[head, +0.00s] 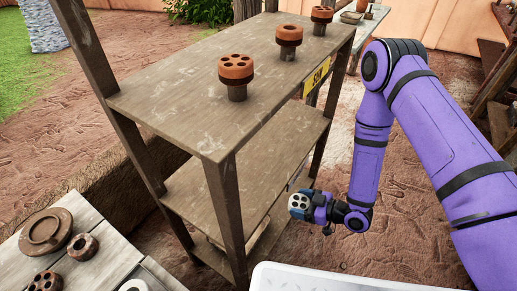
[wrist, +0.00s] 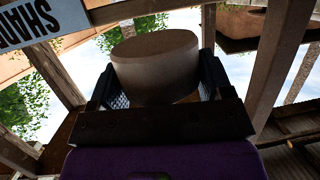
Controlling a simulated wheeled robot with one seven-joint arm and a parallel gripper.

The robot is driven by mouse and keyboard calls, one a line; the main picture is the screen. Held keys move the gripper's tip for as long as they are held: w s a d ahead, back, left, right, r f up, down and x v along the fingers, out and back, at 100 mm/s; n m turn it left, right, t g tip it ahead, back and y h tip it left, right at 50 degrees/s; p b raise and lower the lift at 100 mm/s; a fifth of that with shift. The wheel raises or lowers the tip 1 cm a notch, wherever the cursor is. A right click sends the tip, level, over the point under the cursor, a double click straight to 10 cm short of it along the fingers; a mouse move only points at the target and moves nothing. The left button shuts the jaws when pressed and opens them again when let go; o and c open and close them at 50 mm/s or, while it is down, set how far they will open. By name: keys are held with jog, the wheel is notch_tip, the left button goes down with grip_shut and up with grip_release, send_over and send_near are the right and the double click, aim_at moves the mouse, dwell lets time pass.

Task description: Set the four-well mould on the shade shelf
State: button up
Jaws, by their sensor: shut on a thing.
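My gripper (head: 303,204) is low beside the rack's right side, level with its lower part. It is shut on the four-well mould (head: 299,200), whose pale face with dark wells shows in the head view. In the wrist view the mould (wrist: 156,62) is a grey-brown round body between the two fingers. The rack's middle shelf (head: 255,150) is bare where visible. A sign (wrist: 38,20), partly cut off and reading "SHAD", shows upside down at the wrist view's upper left. I cannot tell which shelf it is fixed to.
The top shelf (head: 190,95) has a yellow "SUN" sign (head: 316,77) and carries three terracotta pieces on grey stems, the nearest many-holed (head: 236,68). A rack post (head: 226,215) stands left of my gripper. A side table at lower left holds a brown dish (head: 46,230) and small rings.

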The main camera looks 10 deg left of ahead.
jog(key=shift+s+a+f+n+g, duration=0.1)
jog(key=shift+s+a+n+g, duration=0.45)
jog(key=shift+s+a, duration=0.25)
send_near(246, 197)
jog(key=a, duration=0.2)
jog(key=a+r, duration=0.1)
jog(key=a, duration=0.1)
jog(key=shift+w+r, duration=0.1)
jog(key=shift+w, duration=0.3)
jog(key=a, duration=0.2)
jog(key=w+a, duration=0.1)
jog(key=a, duration=0.2)
jog(key=shift+a, duration=0.35)
jog(key=shift+w+d+f, duration=0.1)
jog(key=shift+d+f, duration=0.05)
jog(key=shift+f, duration=0.15)
jog(key=shift+f, duration=0.15)
jog(key=o, duration=1.1)
